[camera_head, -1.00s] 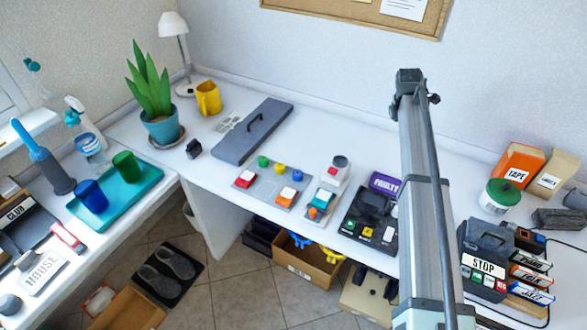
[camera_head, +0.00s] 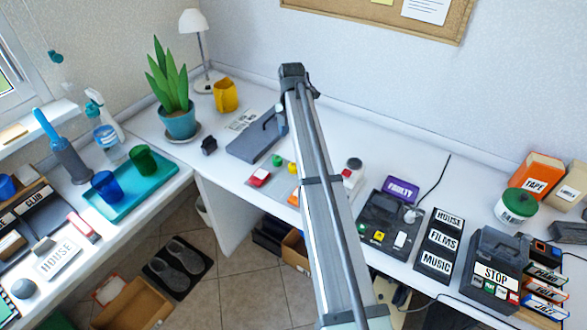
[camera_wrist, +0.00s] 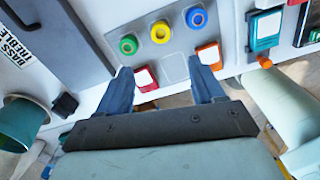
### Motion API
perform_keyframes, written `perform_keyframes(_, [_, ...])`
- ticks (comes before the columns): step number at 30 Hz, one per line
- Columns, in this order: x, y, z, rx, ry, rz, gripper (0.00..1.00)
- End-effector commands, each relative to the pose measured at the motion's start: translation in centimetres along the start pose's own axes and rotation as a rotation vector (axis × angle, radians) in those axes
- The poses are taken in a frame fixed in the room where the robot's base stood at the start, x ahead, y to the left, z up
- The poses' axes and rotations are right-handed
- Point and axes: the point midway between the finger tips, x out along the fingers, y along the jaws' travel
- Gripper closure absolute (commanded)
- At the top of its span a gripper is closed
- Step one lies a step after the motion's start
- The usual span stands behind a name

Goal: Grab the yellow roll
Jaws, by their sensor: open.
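The yellow roll (camera_wrist: 160,32) sits on a grey board (camera_wrist: 172,62), between a green roll (camera_wrist: 129,44) and a blue roll (camera_wrist: 196,17). In the head view the yellow roll (camera_head: 292,168) shows small beside my arm, which hides part of the board and the blue roll. My gripper (camera_wrist: 160,65) is open in the wrist view, with nothing between its fingers. In that picture the yellow roll lies just above the fingertips, about midway between them. My gripper cannot be made out in the head view.
A red block (camera_wrist: 146,78) and an orange block (camera_wrist: 209,56) lie on the board near my fingertips. A grey case with a handle (camera_head: 255,138) stands left of the board. A teal block (camera_wrist: 266,28) and a purple FAULTY box (camera_head: 401,190) are to the right.

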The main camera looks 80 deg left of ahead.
Motion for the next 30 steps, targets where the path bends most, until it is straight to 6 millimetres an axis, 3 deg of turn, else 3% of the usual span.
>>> perform_keyframes(12, [6.5,-0.1,0.1,0.003,0.000,-0.001,0.33])
perform_keyframes(23, [8.9,-0.1,0.2,0.003,-0.001,0.000,0.33])
perform_keyframes(30, [12.0,-0.2,0.3,0.003,0.000,0.000,0.33])
